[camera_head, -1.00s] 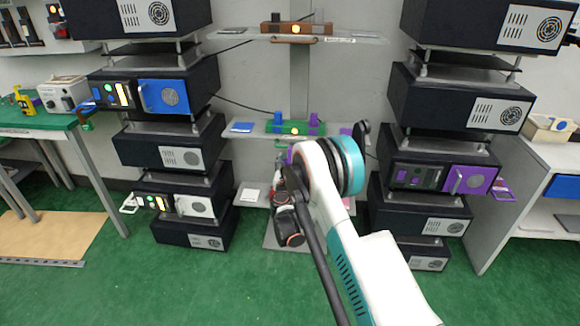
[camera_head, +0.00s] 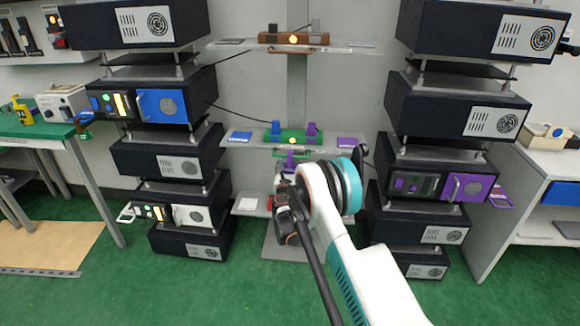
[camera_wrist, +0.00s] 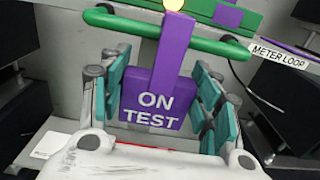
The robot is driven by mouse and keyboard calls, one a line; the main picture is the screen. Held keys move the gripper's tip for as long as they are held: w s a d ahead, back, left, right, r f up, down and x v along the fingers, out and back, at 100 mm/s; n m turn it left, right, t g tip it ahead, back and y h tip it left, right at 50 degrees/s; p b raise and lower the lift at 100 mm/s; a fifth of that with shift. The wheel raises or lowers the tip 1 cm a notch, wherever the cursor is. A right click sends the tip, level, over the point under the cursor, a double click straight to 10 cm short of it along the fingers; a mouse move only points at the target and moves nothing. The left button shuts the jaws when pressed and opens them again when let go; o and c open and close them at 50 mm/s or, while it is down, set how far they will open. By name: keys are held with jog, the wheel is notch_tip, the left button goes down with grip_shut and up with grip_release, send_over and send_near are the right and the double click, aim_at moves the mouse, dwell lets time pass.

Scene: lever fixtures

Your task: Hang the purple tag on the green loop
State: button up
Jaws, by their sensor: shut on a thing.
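The purple tag (camera_wrist: 155,98), with "ON TEST" in white, is held between the teal fingers of my gripper (camera_wrist: 160,85) in the wrist view. Its narrow upper strap reaches up across the green loop (camera_wrist: 110,20), a rounded bar labelled "METER LOOP". The strap covers the bar's middle; I cannot tell whether it is hooked over it or only in front. In the head view the tag (camera_head: 290,160) shows small above my gripper (camera_head: 284,184), just under the green fixture (camera_head: 286,135). My arm hides part of the area below.
The green fixture sits on a narrow shelf (camera_head: 240,141) with purple blocks and a lit yellow lamp. A higher shelf (camera_head: 345,47) carries a brown fixture. Stacks of dark equipment stand left (camera_head: 160,158) and right (camera_head: 425,150). A cable hangs on the wall.

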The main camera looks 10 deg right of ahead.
jog(key=shift+f, duration=0.1)
jog(key=o, duration=1.1)
